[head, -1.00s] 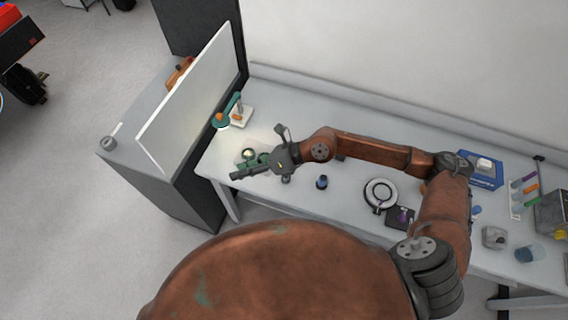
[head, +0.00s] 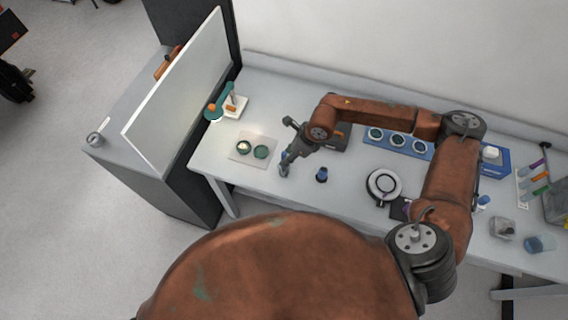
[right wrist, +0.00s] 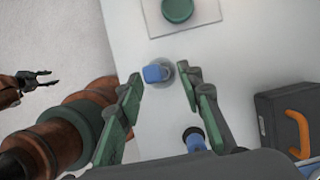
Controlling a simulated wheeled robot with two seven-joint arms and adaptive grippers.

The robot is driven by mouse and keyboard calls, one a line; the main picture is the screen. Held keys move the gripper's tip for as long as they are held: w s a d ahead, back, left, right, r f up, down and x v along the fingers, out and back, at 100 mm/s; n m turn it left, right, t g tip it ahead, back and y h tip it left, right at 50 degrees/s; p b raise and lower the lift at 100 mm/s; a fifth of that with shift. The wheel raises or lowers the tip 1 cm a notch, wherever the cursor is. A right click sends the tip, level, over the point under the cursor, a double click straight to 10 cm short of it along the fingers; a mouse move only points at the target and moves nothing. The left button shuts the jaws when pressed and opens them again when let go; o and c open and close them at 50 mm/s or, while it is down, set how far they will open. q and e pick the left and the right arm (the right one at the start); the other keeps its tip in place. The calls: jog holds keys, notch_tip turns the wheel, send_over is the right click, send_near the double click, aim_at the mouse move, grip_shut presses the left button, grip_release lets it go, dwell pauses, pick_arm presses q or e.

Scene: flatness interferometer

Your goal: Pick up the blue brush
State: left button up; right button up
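A small blue-topped piece with a grey round base (right wrist: 157,73) stands on the bench and may be the blue brush; I cannot tell for sure. My right gripper (head: 285,160) points down over it in the head view. In the right wrist view the right gripper's fingers (right wrist: 163,88) are spread, with the blue top between and slightly beyond their tips, not held. A second blue item with a dark part (head: 321,175) stands to the right; it also shows in the right wrist view (right wrist: 195,140). My left gripper (right wrist: 38,79) shows far left, fingers apart and empty.
A mat (head: 241,160) with two green-rimmed dishes lies left of the right gripper. A dark box with an orange handle (right wrist: 290,122) stands close by. A round white device (head: 383,186) and a blue holder (head: 425,154) are further right.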

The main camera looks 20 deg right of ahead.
jog(key=x, duration=0.2)
jog(key=p+x, duration=0.1)
jog(key=x, duration=0.2)
jog(key=shift+s+d+f, duration=0.1)
jog(key=shift+s+f, duration=0.1)
grip_shut()
